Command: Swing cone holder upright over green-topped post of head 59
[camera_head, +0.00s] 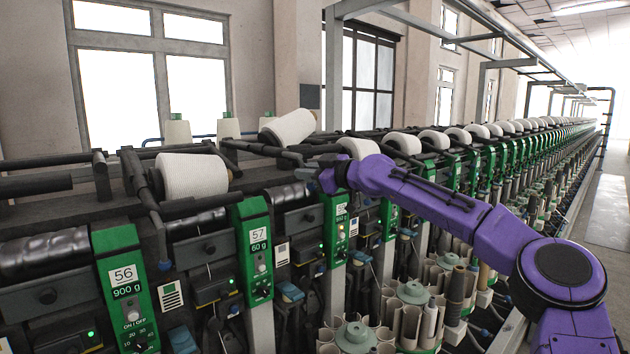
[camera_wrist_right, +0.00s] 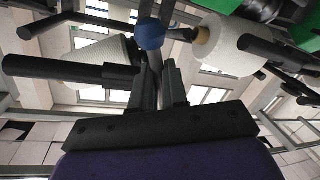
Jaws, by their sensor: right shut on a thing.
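My right gripper (camera_head: 328,176) is at the end of the purple arm, over the top of the machine near the green posts past head 57. In the right wrist view its fingers (camera_wrist_right: 160,78) are shut on a part of the cone holder, just below a blue knob (camera_wrist_right: 150,34). A dark bar of the holder (camera_wrist_right: 65,68) runs to the left beside the fingers. A white yarn package (camera_wrist_right: 238,46) lies to the right of the fingers. The number of head 59 is not readable, and my arm hides part of that area. My left gripper is not in view.
Head 56 (camera_head: 122,280) and head 57 (camera_head: 258,250) have green panels at the near left. A white cone (camera_head: 192,176) lies above them. Another white package (camera_head: 288,127) is tilted behind the gripper. Several bobbins and spindles stand below my arm. The aisle (camera_head: 606,215) at the right is clear.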

